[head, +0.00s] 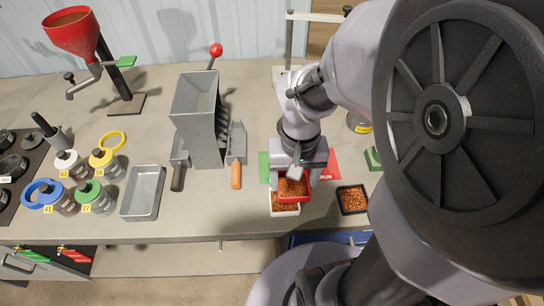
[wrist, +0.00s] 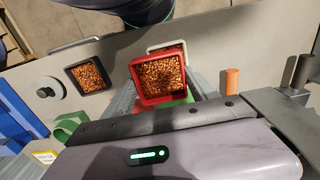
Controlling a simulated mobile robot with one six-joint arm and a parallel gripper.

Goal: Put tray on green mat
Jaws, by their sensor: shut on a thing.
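A red square tray (head: 307,188) full of copper-coloured granules is held in my gripper (head: 292,174). It also shows in the wrist view (wrist: 137,90), between the grey fingers of my gripper (wrist: 165,98), which is shut on it. The tray looks about level and raised, partly over a white tray of granules (head: 285,211). The green mat (head: 264,166) lies under and to the left of my gripper, which hides most of it. A green patch also shows beside the red tray in the wrist view.
A red mat (head: 330,165) with lettering lies right of my gripper. A black tray of granules (head: 341,203) stands to the right. An orange-handled tool (head: 236,175), a grey hopper machine (head: 197,120) and an empty metal tray (head: 143,216) stand to the left.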

